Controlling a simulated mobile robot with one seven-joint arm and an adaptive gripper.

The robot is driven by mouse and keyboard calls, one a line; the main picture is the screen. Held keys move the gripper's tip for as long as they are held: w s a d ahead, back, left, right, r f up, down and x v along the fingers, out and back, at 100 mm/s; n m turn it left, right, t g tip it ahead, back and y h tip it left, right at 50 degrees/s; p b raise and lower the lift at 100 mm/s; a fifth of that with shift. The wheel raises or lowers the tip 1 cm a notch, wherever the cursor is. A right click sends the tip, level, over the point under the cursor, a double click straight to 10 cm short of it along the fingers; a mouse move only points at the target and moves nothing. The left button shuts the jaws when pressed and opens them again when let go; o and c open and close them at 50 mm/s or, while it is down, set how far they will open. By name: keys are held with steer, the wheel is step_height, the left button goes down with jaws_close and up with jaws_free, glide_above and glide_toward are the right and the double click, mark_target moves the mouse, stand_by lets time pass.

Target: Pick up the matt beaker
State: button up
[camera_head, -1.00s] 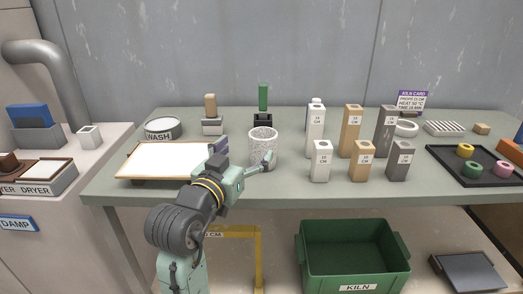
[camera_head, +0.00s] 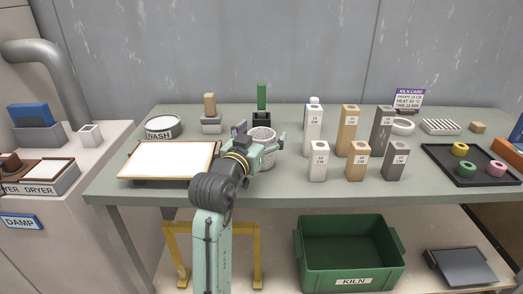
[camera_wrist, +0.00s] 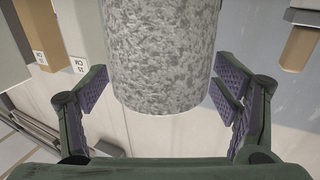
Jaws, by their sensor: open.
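The matt beaker (camera_head: 263,136) is a speckled grey-white cylinder standing upright on the table, partly hidden by my gripper in the head view. In the wrist view the beaker (camera_wrist: 165,50) fills the upper middle, between my fingers. My gripper (camera_head: 262,146) is open around the beaker's near side. In the wrist view its purple-padded fingers (camera_wrist: 162,98) lie to the left and right of the beaker, with a visible gap on each side.
A white board on a wooden frame (camera_head: 168,160) lies left of my arm. Stamp-like tools with a green handle (camera_head: 261,97) and a brown handle (camera_head: 210,105) stand behind. Several labelled posts (camera_head: 318,160) stand close to the right. A green KILN crate (camera_head: 349,281) is below.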

steer(key=shift+c, duration=0.2)
jaws_close()
stand_by(0.8)
